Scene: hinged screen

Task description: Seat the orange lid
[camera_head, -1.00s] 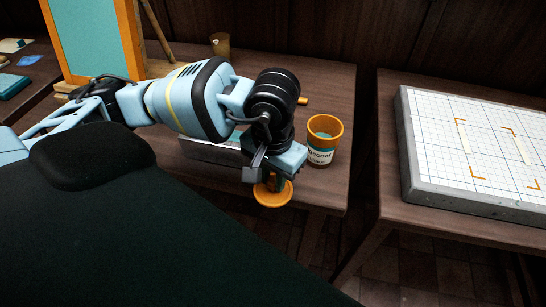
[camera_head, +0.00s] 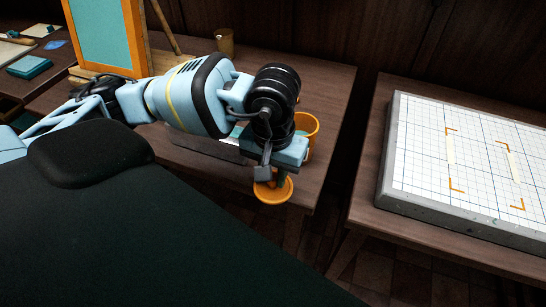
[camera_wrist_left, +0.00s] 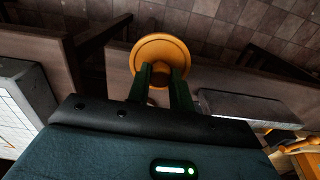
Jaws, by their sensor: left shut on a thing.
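The orange lid (camera_head: 273,190) is a round disc with a raised grip, held in my left gripper (camera_head: 277,178) near the front right edge of the middle table. In the left wrist view the lid (camera_wrist_left: 160,56) sits between the two dark green fingers (camera_wrist_left: 160,90), which are shut on its grip. An orange cup-like jar (camera_head: 307,126) with a teal inside stands just behind my left gripper, partly hidden by it. Its label is hidden now. My right gripper is not in view.
A grey slab with a white gridded top (camera_head: 470,160) and orange corner marks lies on the right table. A gap separates the tables. A teal screen in an orange frame (camera_head: 105,35) and a brown cup (camera_head: 224,41) stand at the back left.

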